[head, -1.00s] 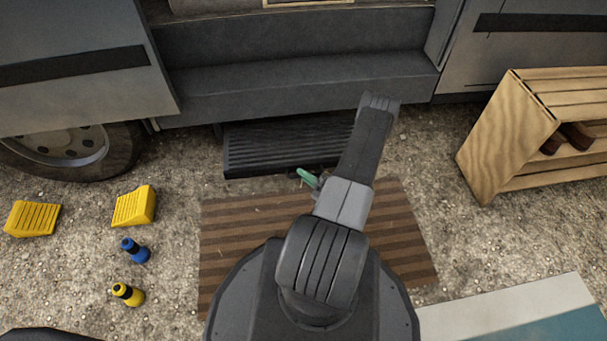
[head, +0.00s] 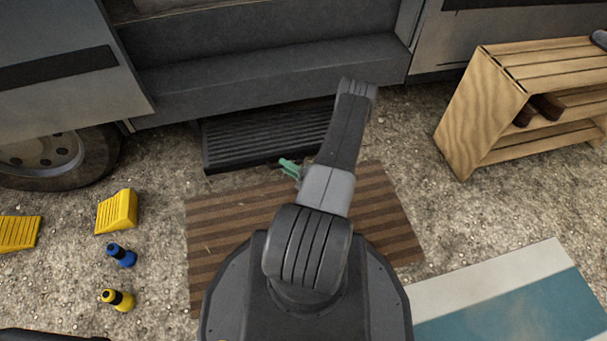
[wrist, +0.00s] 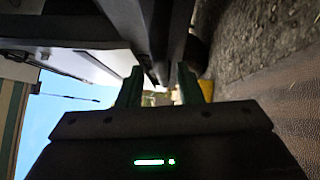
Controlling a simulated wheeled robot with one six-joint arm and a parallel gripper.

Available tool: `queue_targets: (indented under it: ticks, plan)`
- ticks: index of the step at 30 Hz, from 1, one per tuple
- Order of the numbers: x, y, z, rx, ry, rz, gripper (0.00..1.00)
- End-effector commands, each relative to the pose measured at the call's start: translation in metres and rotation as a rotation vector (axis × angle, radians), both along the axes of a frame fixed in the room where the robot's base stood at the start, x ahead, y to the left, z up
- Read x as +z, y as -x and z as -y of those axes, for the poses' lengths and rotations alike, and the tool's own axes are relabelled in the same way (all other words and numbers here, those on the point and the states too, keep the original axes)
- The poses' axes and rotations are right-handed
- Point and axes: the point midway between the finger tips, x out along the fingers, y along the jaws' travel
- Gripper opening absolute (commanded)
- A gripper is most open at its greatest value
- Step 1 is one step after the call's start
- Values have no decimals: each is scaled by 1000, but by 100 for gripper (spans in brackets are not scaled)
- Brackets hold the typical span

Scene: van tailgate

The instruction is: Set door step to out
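The door step (head: 265,137) is a dark ribbed tread under the van's grey sill, standing out in front of it in the head view. My gripper (head: 288,166) has green fingertips at the front edge of the step, near its middle; my own arm hides the step's right part. In the wrist view the two green fingers of my gripper (wrist: 160,88) are apart. A dark edge, seemingly the step's, runs down from the top between them. I cannot tell whether the fingers touch it.
A brown striped mat (head: 235,215) lies before the step.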

Motion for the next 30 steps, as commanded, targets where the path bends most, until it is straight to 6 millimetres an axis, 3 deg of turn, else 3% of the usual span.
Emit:
queue_targets:
  ticks: [30]
  plan:
    - [-14,59,109,-3,-5,1,32]
